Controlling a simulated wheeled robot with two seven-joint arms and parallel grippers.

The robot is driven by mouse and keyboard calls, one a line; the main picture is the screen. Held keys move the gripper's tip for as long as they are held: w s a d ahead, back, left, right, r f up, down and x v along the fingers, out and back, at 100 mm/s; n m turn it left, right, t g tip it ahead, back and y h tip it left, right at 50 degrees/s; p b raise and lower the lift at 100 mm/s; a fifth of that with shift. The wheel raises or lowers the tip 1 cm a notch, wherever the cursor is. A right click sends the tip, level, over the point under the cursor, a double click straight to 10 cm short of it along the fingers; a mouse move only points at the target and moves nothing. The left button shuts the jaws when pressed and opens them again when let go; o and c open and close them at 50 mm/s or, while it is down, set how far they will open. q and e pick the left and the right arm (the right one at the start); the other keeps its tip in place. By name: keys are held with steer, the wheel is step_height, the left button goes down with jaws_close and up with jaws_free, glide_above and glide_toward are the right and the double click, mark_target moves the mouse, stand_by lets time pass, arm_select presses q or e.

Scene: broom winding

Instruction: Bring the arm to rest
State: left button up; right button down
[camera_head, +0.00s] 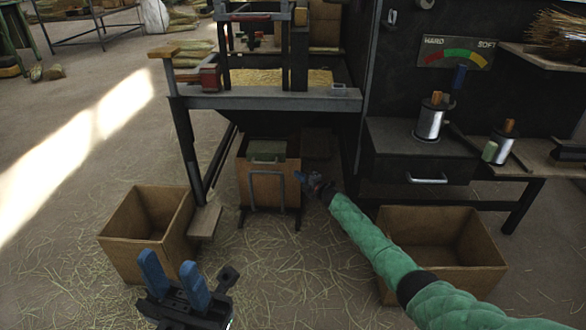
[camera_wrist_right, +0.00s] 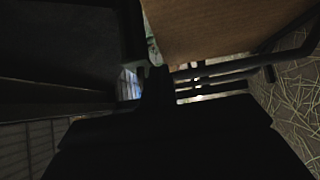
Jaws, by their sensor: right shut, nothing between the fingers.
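My right arm, in a green padded sleeve, reaches in from the lower right of the head view. Its gripper (camera_head: 304,179) is small there, low beside the right side of a brown box (camera_head: 257,189) with a metal handle frame. The gripper is shut with nothing held; whether it touches the box cannot be told. The right wrist view is very dark, with a brown panel (camera_wrist_right: 225,25) above and to the right of the gripper. My left gripper (camera_head: 174,268) is at the bottom left of the head view, its two blue fingers apart and empty.
Open empty cartons stand at left (camera_head: 125,252) and right (camera_head: 470,262). A workbench frame (camera_head: 265,100) stands above the brown box. A drawer cabinet (camera_head: 420,170) is at right, with metal spools (camera_head: 430,122). Straw litters the floor; the left floor is mostly clear.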

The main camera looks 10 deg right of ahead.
steer(key=p+v, duration=0.1)
steer(key=v, duration=0.3)
steer(key=shift+s+f, duration=0.15)
steer(key=shift+s, duration=0.1)
